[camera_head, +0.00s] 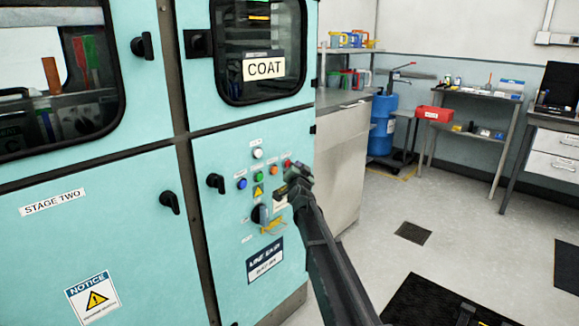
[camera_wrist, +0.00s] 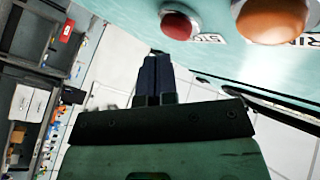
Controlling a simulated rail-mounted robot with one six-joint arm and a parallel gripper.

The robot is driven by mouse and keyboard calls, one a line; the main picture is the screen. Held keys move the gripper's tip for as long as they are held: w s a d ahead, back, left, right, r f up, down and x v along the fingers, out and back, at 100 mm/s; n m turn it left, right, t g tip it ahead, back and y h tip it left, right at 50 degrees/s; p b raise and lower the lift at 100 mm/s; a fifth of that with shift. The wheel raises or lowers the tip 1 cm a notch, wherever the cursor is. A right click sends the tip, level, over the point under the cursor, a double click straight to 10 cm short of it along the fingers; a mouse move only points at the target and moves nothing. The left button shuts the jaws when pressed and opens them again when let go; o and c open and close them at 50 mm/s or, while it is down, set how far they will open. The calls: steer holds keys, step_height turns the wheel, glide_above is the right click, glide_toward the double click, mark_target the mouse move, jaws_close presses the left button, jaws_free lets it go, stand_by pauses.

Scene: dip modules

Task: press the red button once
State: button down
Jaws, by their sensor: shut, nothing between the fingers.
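The red button (camera_head: 287,162) is at the right end of a row of coloured buttons on the teal cabinet's panel. In the wrist view the red button (camera_wrist: 180,24) is a round cap in a metal ring at the top, left of the larger-looking orange button (camera_wrist: 272,20). My gripper (camera_head: 297,172) is just right of and below the red button in the head view. In the wrist view my gripper (camera_wrist: 154,58) has its dark fingers together and empty, with tips just below the red button's ring. Whether they touch the panel cannot be told.
Blue (camera_head: 241,184), green (camera_head: 258,177) and white (camera_head: 257,153) buttons sit near the orange button (camera_head: 273,170). A black rotary knob (camera_head: 260,214) is below, and a black handle (camera_head: 215,183) is to the left. Open floor lies right of the cabinet.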

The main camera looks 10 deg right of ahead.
steer(key=s+d, duration=0.3)
steer(key=s, duration=0.1)
steer(key=shift+d, duration=0.15)
steer(key=shift+w, duration=0.1)
stand_by(0.6)
